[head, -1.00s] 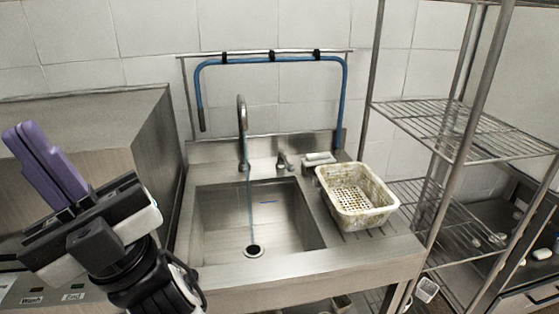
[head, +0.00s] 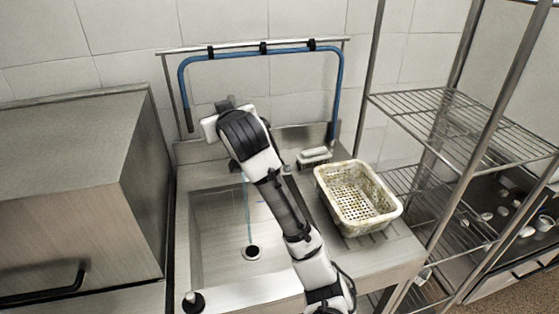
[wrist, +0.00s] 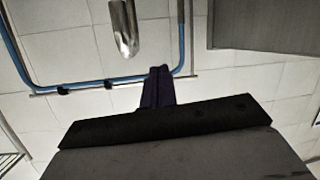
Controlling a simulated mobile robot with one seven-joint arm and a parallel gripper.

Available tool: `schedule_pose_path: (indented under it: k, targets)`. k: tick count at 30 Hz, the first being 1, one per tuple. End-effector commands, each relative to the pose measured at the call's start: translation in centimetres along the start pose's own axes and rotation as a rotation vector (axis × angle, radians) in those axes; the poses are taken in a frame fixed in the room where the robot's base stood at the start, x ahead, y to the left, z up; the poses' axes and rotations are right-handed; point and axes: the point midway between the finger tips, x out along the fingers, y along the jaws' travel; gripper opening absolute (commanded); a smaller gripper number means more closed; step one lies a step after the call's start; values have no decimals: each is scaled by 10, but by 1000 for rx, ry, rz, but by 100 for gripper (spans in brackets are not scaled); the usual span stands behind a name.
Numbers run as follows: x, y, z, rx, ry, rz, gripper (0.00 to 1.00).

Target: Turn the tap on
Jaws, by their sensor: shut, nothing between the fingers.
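The tap's curved metal spout (wrist: 124,28) shows at the top of the wrist view. In the head view my arm and wrist cover the tap and its lever. A thin bluish stream (head: 247,210) runs down to the drain (head: 252,253) in the sink (head: 215,235). My gripper (wrist: 160,72) has its dark purple fingers shut together and empty. In the wrist view the fingertips lie below and right of the spout, apart from it in the picture. Contact with the lever cannot be seen.
A dirty white perforated basket (head: 340,215) stands on the counter right of the sink, with a brush (head: 314,156) behind it. A blue hose (head: 340,90) hangs on a wall rail. A wire shelf (head: 450,110) stands at right and a steel cabinet (head: 70,190) at left.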

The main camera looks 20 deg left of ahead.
Motion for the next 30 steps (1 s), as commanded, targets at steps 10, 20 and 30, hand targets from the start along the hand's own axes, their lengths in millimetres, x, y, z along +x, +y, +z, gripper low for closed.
schedule_pose_path:
  k: [10, 20, 30]
  targets:
    - [3, 31, 61, -127, -602, 110, 0]
    - [-9, 48, 86, -197, -845, 208, 0]
    - [13, 54, 110, -194, -844, 200, 0]
